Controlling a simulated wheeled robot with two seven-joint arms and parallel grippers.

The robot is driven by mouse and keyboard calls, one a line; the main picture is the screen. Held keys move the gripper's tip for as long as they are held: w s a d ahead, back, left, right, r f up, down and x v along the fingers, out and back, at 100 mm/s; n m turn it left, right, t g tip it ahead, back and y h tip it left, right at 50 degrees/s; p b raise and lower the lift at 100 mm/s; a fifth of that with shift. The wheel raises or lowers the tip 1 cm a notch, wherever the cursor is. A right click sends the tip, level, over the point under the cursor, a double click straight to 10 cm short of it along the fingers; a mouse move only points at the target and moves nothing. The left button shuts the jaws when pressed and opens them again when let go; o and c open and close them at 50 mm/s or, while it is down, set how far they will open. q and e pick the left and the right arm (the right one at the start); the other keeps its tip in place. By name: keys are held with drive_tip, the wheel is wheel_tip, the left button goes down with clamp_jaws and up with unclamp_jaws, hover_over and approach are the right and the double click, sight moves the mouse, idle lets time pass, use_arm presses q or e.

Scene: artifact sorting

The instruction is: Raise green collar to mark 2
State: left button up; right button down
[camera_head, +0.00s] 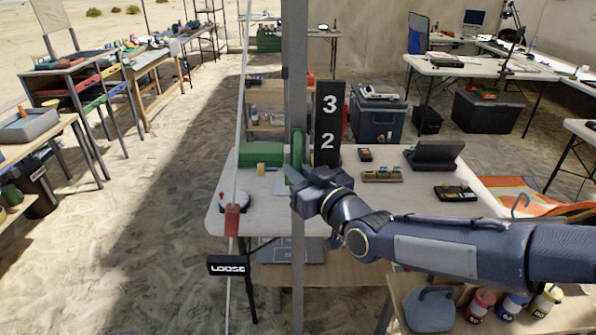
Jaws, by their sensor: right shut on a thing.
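A grey upright pole (294,75) runs down the middle of the head view. The green collar (297,148) is at the pole, its upper part about level with the figure 2 in the picture. A black mark board (329,122) with white figures 3 and 2 stands just right of the pole; anything below the 2 is hidden behind my gripper. My right gripper (300,188) reaches in from the right and is shut on the green collar's lower part; the fingertips partly hide it. My left gripper is not in view.
A rope (239,140) with a red tag (232,221) hangs left of the pole, above a black LOOSE sign (227,265). The table (226,195) behind holds a green box (261,154), a black device (434,156) and small items.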

sight(298, 144)
wheel_tip(298, 144, up, 8)
drive_tip(key=shift+r+p, duration=0.15)
drive_tip(key=shift+p, duration=0.85)
drive_tip(key=c, duration=1.5)
unclamp_jaws()
drive_tip(key=shift+f, duration=0.2)
drive_tip(key=shift+s, duration=0.1)
